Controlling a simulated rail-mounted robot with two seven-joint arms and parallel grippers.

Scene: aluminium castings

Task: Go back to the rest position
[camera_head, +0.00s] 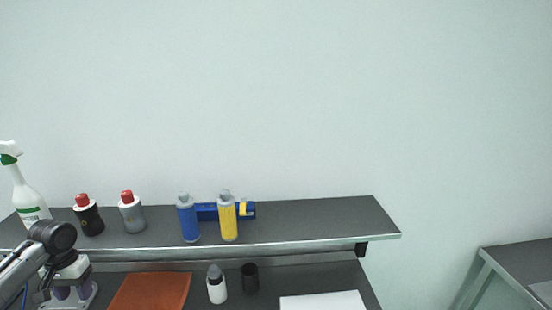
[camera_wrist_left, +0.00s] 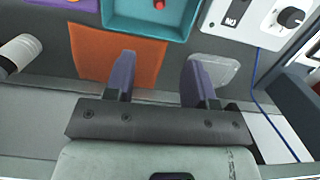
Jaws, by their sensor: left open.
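My left gripper (camera_head: 73,293) is at the lower left in the head view, in front of the shelf and left of the orange-brown mat (camera_head: 150,292). In the left wrist view its two purple fingers (camera_wrist_left: 160,78) are spread apart with nothing between them. The orange mat (camera_wrist_left: 92,48) lies beyond the left finger there. My right gripper shows in neither view.
A raised shelf (camera_head: 300,222) holds a spray bottle (camera_head: 30,200), several bottles and a blue holder. Below stand a white bottle (camera_head: 216,287), a black cup (camera_head: 250,280) and a white sheet (camera_head: 322,301). The wrist view shows a teal tray (camera_wrist_left: 125,17) and a knobbed panel (camera_wrist_left: 252,18).

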